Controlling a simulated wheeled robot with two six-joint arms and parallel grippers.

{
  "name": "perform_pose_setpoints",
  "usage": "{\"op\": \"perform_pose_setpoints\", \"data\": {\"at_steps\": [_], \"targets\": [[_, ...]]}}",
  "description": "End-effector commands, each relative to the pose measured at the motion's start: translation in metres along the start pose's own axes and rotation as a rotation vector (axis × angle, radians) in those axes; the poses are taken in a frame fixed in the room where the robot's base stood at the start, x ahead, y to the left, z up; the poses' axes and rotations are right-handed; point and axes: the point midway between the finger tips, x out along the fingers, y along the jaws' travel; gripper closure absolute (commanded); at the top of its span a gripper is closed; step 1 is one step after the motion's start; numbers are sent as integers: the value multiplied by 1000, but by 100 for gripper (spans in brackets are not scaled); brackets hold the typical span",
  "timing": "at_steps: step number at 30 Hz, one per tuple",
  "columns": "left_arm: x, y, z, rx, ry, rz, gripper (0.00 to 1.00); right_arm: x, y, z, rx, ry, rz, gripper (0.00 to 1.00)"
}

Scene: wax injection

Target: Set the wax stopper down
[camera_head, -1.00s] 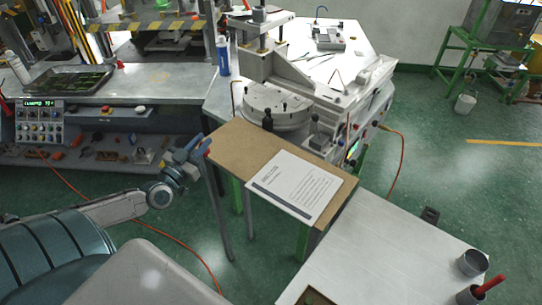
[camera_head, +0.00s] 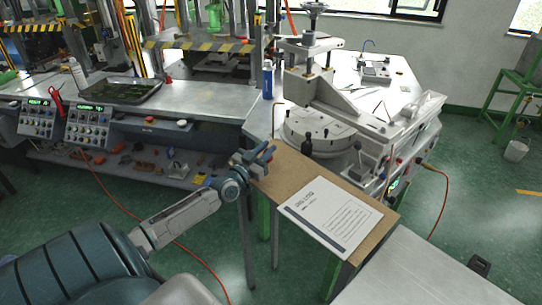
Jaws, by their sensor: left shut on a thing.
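My left gripper (camera_head: 258,157) has blue fingers and is at the left corner of the brown board (camera_head: 296,172). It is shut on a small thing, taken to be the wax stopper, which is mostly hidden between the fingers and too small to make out. I cannot tell whether the gripper touches the board. A printed white sheet (camera_head: 331,215) lies on the board, to the right of the gripper. My right gripper is not in view.
The wax injection machine with a round plate (camera_head: 318,132) stands just behind the board. A blue bottle (camera_head: 267,80) and a dark tray (camera_head: 118,91) are on the metal bench. A bare metal table (camera_head: 420,275) is at the front right. Bare board shows around the sheet.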

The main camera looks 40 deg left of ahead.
Motion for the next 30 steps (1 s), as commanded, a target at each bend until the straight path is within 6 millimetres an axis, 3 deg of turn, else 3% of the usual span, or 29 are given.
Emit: {"op": "perform_pose_setpoints", "data": {"at_steps": [1, 6, 21, 22, 24, 25, 30], "targets": [[6, 1, 9, -1, 3, -2, 100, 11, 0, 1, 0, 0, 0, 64], [18, 2, 25, 0, 1, -2, 100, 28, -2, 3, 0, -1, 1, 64], [20, 2, 30, 0, 0, -1, 100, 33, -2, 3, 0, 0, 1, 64], [21, 2, 29, 0, 0, -1, 78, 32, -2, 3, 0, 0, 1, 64], [21, 2, 28, 0, 0, -1, 64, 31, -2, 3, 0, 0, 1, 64], [21, 2, 28, 0, 0, -1, 60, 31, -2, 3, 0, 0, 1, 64], [21, 2, 28, 0, 0, -1, 60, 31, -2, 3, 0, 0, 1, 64]]}}
